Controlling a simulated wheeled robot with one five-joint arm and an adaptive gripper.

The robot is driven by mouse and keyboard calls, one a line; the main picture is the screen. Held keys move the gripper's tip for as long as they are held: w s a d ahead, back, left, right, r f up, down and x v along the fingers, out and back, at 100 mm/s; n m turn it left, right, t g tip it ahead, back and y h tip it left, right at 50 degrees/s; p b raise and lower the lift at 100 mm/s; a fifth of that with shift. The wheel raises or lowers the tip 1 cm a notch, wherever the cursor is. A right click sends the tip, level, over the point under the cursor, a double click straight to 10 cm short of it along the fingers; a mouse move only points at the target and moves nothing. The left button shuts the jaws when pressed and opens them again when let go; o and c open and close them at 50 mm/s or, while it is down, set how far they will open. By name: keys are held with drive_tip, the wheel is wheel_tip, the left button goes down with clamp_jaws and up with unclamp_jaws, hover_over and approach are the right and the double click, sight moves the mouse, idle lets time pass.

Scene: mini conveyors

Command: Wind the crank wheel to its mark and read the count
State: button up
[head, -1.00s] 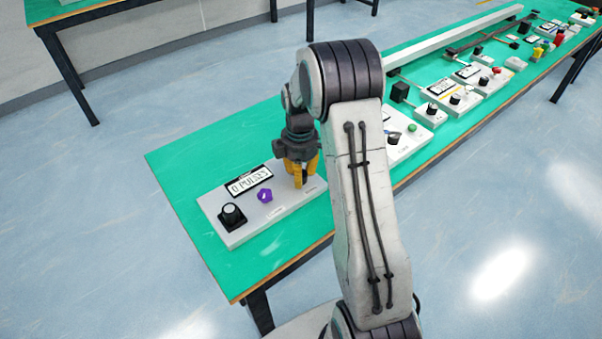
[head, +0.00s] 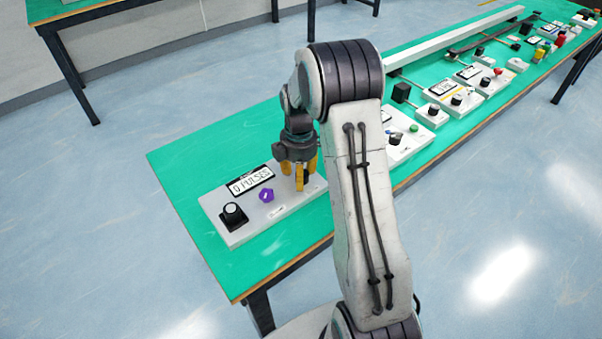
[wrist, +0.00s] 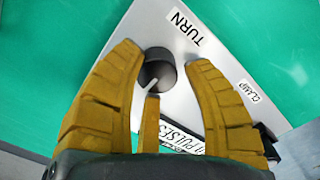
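A white panel (head: 235,232) sits on the near-left end of the green bench. Its display (head: 251,181) reads "0 PULSES". A black round knob with a white line (wrist: 158,70) stands beside the TURN label in the wrist view; I see no separate crank handle. My gripper (head: 304,186) points down over the right end of the panel. In the wrist view its yellow fingers (wrist: 164,58) stand open around the knob, with a gap visible on the right side. No target mark is readable.
A CLAMP label (wrist: 252,90) is on the panel. More panels with knobs and buttons (head: 431,115) line the green bench (head: 185,165) to the right. A long white rail (head: 455,38) runs behind them. The bench's left corner is clear.

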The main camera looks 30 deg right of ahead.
drive_tip(key=shift+o, duration=1.5)
drive_tip(key=shift+d, duration=0.1)
wheel_tip(320, 180, up, 12)
